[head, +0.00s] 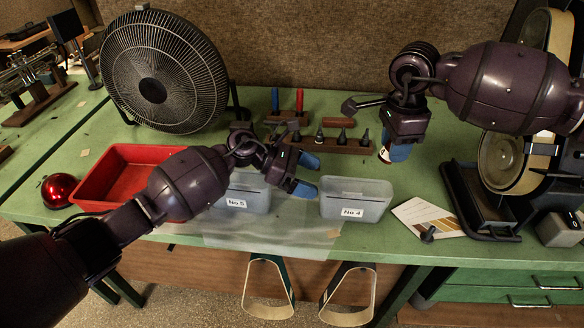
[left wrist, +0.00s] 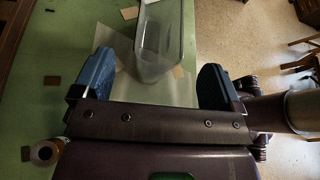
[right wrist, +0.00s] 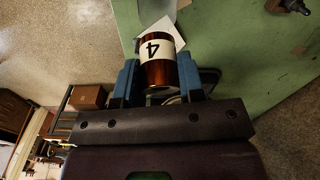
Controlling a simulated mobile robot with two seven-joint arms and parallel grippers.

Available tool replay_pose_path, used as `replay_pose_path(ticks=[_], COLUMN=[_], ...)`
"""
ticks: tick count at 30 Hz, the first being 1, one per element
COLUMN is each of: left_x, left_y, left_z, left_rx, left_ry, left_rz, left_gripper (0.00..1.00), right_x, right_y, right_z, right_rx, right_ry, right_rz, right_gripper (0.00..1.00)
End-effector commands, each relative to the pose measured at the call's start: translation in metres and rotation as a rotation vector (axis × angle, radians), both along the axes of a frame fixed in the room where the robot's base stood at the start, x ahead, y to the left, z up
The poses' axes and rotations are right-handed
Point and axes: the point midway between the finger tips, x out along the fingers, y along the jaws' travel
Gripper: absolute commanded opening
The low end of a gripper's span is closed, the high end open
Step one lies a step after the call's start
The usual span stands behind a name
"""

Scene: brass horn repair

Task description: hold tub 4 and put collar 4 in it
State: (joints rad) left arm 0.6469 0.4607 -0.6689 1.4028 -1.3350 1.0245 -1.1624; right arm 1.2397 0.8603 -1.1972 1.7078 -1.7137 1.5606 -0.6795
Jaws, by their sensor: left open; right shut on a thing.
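Tub 4 (head: 355,190) is a translucent grey open tub labelled "No 4", upright near the front edge of the green bench. My left gripper (head: 308,175) is open just left of it, its blue fingers pointing toward it and apart from it. In the left wrist view a clear tub (left wrist: 160,45) lies ahead, between the lines of the two fingers; its label is hidden. My right gripper (head: 393,152) is shut on collar 4 (right wrist: 158,72), a shiny copper-coloured cylinder with a white band marked 4. It holds the collar above the bench, behind and right of tub 4.
Tub 5 (head: 246,198) stands left of tub 4, partly behind my left gripper. A red bin (head: 115,170), red ball (head: 57,191) and fan (head: 165,75) are further left. A wooden rack (head: 330,144) stands behind. A card (head: 428,216) and belt machine (head: 500,160) are right.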

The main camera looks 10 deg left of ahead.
Motion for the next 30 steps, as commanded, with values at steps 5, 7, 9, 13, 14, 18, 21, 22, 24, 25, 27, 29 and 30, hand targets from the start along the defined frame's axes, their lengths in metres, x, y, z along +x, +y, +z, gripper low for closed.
replay_pose_path(ticks=[5, 7, 9, 13, 14, 18, 21, 22, 24, 25, 27, 29, 30], left_x=[-0.001, -0.001, -0.002, -0.002, -0.002, -0.002, -0.002, -0.002, -0.002, -0.002, -0.002, -0.002, -0.002], left_y=[-0.025, -0.032, -0.038, -0.044, -0.045, -0.046, -0.046, -0.046, -0.046, -0.046, -0.046, -0.046, -0.046], left_z=[-0.01, -0.013, -0.015, -0.018, -0.018, -0.019, -0.019, -0.019, -0.019, -0.019, -0.019, -0.019, -0.019], left_rx=[-0.001, -0.001, 0.0, 0.0, 0.0, 0.0, 0.0, 0.0, 0.0, 0.0, 0.0, 0.0, 0.0], left_ry=[0.001, 0.001, 0.0, 0.0, 0.0, 0.0, 0.0, 0.0, 0.0, 0.0, 0.0, 0.0, 0.0], left_rz=[0.0, 0.0, 0.0, 0.0, 0.0, 0.0, 0.0, 0.0, 0.0, 0.0, 0.0, 0.0, 0.0], left_gripper=[0.91, 0.91, 0.91, 0.91, 0.91, 0.91, 0.91, 0.91, 0.85, 0.81, 0.7, 0.61, 0.55], right_x=[0.0, 0.0, 0.0, 0.0, 0.0, 0.0, 0.0, 0.0, 0.0, 0.0, 0.0, 0.0, 0.0], right_y=[0.0, 0.0, 0.0, 0.0, 0.0, 0.0, 0.0, 0.0, 0.0, 0.0, 0.0, 0.0, 0.0], right_z=[0.0, 0.0, 0.0, 0.0, 0.0, 0.0, 0.0, 0.0, 0.0, 0.0, 0.0, 0.0, 0.0], right_rx=[0.0, 0.0, 0.0, 0.0, 0.0, 0.0, 0.0, 0.0, 0.0, 0.0, 0.0, 0.0, 0.0], right_ry=[-0.001, -0.001, -0.001, -0.001, -0.001, -0.001, -0.001, -0.001, -0.001, -0.001, -0.001, -0.001, -0.001], right_rz=[0.0, 0.0, 0.0, 0.0, 0.0, 0.0, 0.0, 0.0, 0.0, 0.0, 0.0, 0.0, 0.0], right_gripper=[0.09, 0.09, 0.09, 0.09, 0.09, 0.09, 0.09, 0.09, 0.09, 0.09, 0.09, 0.09, 0.09])
